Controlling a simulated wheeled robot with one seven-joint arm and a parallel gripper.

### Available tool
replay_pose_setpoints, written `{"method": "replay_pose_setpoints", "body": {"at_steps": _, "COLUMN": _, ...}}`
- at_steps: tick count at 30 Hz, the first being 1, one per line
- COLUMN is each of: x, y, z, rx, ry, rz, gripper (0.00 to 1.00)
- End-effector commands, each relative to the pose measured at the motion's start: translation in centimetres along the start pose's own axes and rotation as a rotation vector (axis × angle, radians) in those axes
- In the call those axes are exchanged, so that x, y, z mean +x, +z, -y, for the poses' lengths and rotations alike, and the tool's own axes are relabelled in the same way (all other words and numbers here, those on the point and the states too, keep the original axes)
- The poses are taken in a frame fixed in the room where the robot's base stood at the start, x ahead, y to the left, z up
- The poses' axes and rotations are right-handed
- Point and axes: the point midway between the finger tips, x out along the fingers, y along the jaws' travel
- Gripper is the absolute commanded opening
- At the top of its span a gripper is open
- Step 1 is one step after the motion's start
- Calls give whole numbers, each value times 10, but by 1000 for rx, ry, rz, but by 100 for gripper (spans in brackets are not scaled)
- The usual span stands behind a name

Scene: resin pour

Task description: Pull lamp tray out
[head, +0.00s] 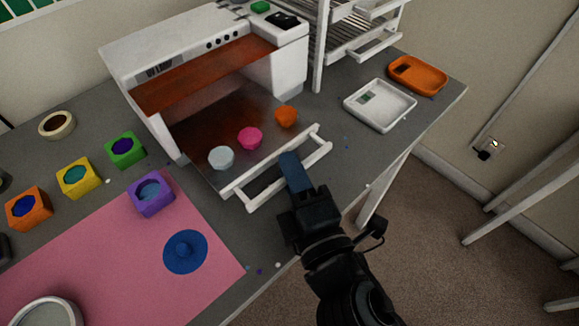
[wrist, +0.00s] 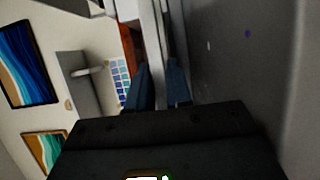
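The lamp tray (head: 232,188) extends out of the front of the white lamp housing (head: 135,52), under its orange-brown panel (head: 205,78). On it stand a pale blue cup (head: 221,157), a pink cup (head: 250,138) and an orange cup (head: 286,116). Its white bar handle (head: 262,199) runs along the front. My gripper (head: 290,161) is at the middle of this handle. In the wrist view, its two blue fingers (wrist: 159,88) lie on either side of the white bar and look closed on it. The fingertips' contact is partly hidden.
A pink mat (head: 110,265) with a purple mould (head: 151,194) and a blue disc (head: 186,252) lies at left. More coloured moulds stand behind it. A white scale (head: 380,104) and orange tray (head: 417,76) are at right. The table edge is near my arm.

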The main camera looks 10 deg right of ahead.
Motion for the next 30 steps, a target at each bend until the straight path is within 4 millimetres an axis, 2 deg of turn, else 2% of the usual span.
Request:
{"method": "replay_pose_setpoints", "body": {"at_steps": 1, "x": 0, "y": 0, "z": 2, "rx": 0, "ry": -3, "rz": 0, "gripper": 23}}
{"method": "replay_pose_setpoints", "body": {"at_steps": 6, "x": 0, "y": 0, "z": 1, "rx": 0, "ry": -2, "rz": 0, "gripper": 40}}
{"method": "replay_pose_setpoints", "body": {"at_steps": 16, "x": -4, "y": 0, "z": 2, "rx": 0, "ry": -2, "rz": 0, "gripper": 40}}
{"method": "replay_pose_setpoints", "body": {"at_steps": 30, "x": -68, "y": 0, "z": 4, "rx": 0, "ry": -3, "rz": 1, "gripper": 40}}
